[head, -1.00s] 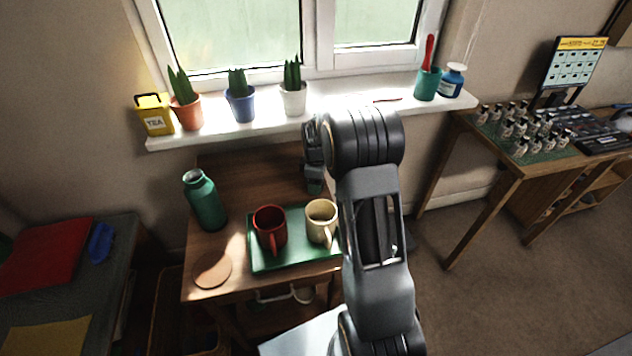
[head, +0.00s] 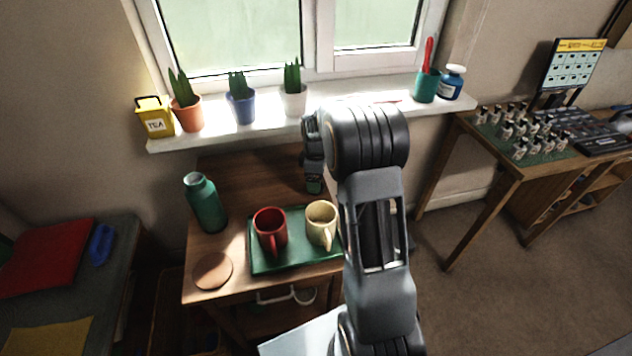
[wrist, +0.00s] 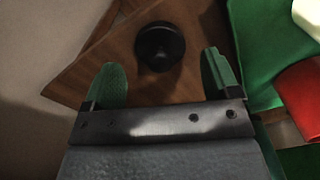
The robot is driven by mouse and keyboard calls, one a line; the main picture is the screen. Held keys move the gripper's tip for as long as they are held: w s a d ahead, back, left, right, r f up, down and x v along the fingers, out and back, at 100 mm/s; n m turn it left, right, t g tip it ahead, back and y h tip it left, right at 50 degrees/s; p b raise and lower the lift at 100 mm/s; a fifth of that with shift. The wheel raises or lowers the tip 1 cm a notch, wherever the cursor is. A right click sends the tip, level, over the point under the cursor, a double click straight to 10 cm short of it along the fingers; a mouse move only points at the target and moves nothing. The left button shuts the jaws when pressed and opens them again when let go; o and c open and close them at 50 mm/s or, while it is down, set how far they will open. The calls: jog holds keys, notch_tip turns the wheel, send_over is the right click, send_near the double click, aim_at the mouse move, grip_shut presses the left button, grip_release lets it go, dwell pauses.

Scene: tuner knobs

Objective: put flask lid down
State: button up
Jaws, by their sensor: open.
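The flask lid (wrist: 160,46) is a dark, round piece with a knob-like top. In the wrist view it rests on the bare wooden table, just beyond and between my fingertips, apart from both. I cannot make it out in the head view. My gripper (wrist: 165,78) is open and empty, with green fingertips spread to either side of the lid's line. In the head view my gripper (head: 314,186) points down over the back right of the table. The green flask (head: 204,203) stands upright and open-topped at the table's left.
A green tray (head: 290,265) holds a red mug (head: 270,231) and a cream mug (head: 321,223) in front of my gripper. A brown round coaster (head: 212,270) lies at the front left. The windowsill (head: 215,133) with potted plants is behind. Bare wood shows at the table's back.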

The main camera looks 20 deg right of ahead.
notch_tip(320, 180, up, 8)
jog(key=shift+f+p, duration=0.15)
jog(key=shift+p, duration=0.45)
jog(key=s+a+r+m+t, duration=0.1)
jog(key=s+a+r+m, duration=0.5)
jog(key=s, duration=0.4)
jog(key=s+a+f+m+t, duration=0.1)
jog(key=s+a+m, duration=0.3)
jog(key=s, duration=0.7)
jog(key=shift+s+a+m+t, duration=0.15)
jog(key=shift+s+m+t, duration=0.3)
jog(key=shift+m, duration=0.25)
jog(key=shift+f, duration=0.1)
